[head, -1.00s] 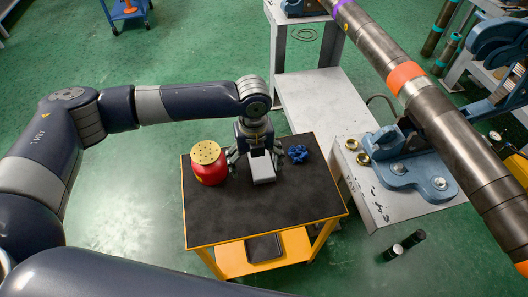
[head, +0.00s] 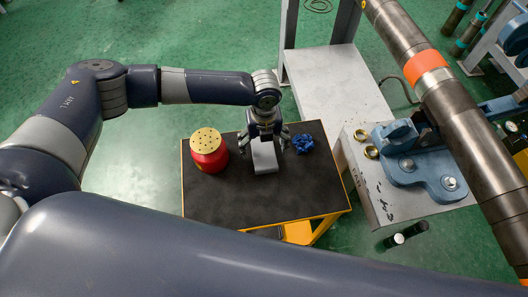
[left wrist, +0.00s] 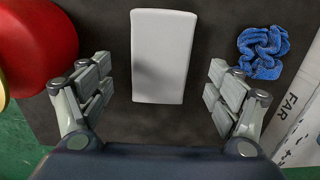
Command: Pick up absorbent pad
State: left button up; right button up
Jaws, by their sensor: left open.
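The absorbent pad is a white rectangular block (head: 264,157) on the dark top of a small yellow cart (head: 225,205). It also shows in the left wrist view (left wrist: 163,55), centred ahead of the fingers. My left gripper (head: 265,140) is open above the pad, with one finger on each side of it. In the left wrist view the left gripper's (left wrist: 153,92) fingers stand apart from the pad, with a gap on both sides. The right gripper is not in view.
A red container with a perforated yellow lid (head: 208,150) stands just left of the pad. A crumpled blue cloth (head: 303,144) lies to its right. A grey bench with a blue pipe vise (head: 415,160) and long pipe (head: 440,95) stands at the right. The cart's front top is clear.

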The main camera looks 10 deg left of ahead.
aim_at(264, 153)
pick_arm(q)
notch_tip(264, 153, down, 3)
jog(key=shift+s+f, duration=0.1)
jog(key=shift+f, duration=0.1)
jog(key=c, duration=1.1)
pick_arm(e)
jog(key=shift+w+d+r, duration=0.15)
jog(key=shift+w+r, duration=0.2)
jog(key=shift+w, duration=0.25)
pick_arm(q)
jog(key=shift+c, duration=0.2)
notch_tip(264, 153, up, 10)
jog(key=o, duration=0.5)
jog(key=shift+c, duration=0.2)
jog(key=c, duration=0.4)
jog(key=shift+o, duration=0.2)
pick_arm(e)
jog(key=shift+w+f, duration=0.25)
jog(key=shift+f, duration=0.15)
